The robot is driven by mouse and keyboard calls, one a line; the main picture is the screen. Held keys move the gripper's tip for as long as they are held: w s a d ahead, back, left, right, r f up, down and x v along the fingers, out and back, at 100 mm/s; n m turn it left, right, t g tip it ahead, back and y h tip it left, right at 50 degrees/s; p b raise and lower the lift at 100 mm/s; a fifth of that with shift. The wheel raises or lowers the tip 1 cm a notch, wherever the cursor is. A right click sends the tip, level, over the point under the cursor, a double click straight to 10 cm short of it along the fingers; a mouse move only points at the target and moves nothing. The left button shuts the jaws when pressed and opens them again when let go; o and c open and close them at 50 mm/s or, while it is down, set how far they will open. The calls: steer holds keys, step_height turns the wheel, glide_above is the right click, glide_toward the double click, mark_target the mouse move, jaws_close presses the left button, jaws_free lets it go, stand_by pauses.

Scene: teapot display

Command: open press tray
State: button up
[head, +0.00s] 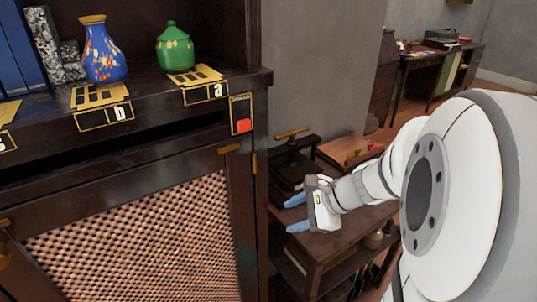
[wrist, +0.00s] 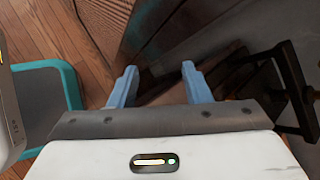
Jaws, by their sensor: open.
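A dark press (head: 290,160) with a brass handle on top stands on a small wooden table, right of the cabinet. I cannot make out its tray clearly; my gripper and the cabinet edge hide part of that area. My gripper (head: 294,213) is open, with blue fingers pointing left, in front of the press and table. In the wrist view my gripper (wrist: 159,70) has its fingers apart with nothing between them. A dark frame (wrist: 290,85), which looks like part of the press, stands to the right of the fingers.
A dark cabinet (head: 245,170) with a woven panel (head: 140,250) fills the left. On its shelf stand a blue vase (head: 102,50) and a green jar (head: 174,47). The table (head: 335,235) has a lower shelf. A desk (head: 425,65) is far right. Wooden floor (wrist: 60,30) shows.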

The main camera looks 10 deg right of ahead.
steer(key=w+d+f+m+t+b, duration=0.1)
steer(key=d+f+m, duration=0.1)
steer(key=w+d+f+m+t+b, duration=0.1)
steer(key=w+d+f+m, duration=0.1)
steer(key=d+m, duration=0.1)
steer(key=w+d+f+m+t+b, duration=0.1)
steer(key=d+f+m, duration=0.1)
steer(key=shift+w+d+m+t+b, duration=0.3)
steer(key=shift+w+d+t+b, duration=0.1)
steer(key=d+m+t, duration=0.1)
steer(key=d+m, duration=0.1)
steer(key=w+d+f+m+t+h+b, duration=0.1)
steer(key=d+m, duration=0.1)
steer(key=d, duration=0.1)
steer(key=w+d+f+m+t+h+b, duration=0.1)
steer(key=d, duration=0.1)
steer(key=shift+d+f+m, duration=0.1)
steer(key=shift+d+m, duration=0.2)
steer(key=shift+m, duration=0.1)
steer(key=shift+w+d+f+m+b, duration=0.1)
steer(key=shift+w+d+m+b, duration=0.15)
steer(key=shift+d+m+b, duration=0.05)
steer(key=b+x, duration=0.1)
steer(key=x, duration=0.6)
steer(key=shift+w+b, duration=0.25)
steer(key=shift+b, duration=0.1)
steer(key=shift+c, duration=0.4)
jaws_close()
